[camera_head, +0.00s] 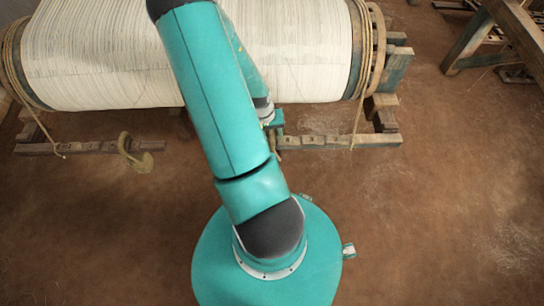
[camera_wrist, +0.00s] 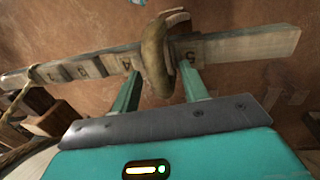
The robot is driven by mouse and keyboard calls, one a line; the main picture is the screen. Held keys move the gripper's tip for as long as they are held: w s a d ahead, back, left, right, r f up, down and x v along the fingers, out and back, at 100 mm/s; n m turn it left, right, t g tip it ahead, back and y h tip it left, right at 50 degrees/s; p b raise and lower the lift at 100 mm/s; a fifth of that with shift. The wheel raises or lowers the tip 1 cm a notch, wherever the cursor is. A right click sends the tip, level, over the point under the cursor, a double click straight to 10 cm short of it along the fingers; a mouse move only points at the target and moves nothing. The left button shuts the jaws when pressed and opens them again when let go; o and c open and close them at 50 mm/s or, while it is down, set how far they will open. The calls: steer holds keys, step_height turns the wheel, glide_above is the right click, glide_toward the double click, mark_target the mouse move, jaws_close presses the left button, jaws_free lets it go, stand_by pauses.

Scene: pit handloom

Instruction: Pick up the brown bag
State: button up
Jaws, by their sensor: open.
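My gripper (camera_wrist: 160,82) is open in the wrist view, its two teal fingers apart and pointing at a numbered wooden bar. A curved brown thing (camera_wrist: 153,52) hangs across this bar (camera_wrist: 235,46), its lower end showing between the fingers. I cannot tell whether it touches them. No plainly bag-shaped thing shows, and I cannot tell whether this curved thing is the brown bag. In the head view my gripper (camera_head: 272,126) is at the front of the loom, largely hidden by my arm. An olive-brown looped thing (camera_head: 134,153) is at the bar farther left.
The loom's roll of white cloth (camera_head: 290,50) lies behind the gripper. Wooden blocks (camera_head: 382,115) and a rope (camera_head: 357,118) are at its right end. A wooden frame (camera_head: 478,38) stands at the upper right. The brown floor (camera_head: 440,200) at the right is clear.

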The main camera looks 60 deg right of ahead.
steer(key=shift+f, duration=0.2)
jaws_close()
steer(key=shift+r, duration=0.1)
stand_by(1.2)
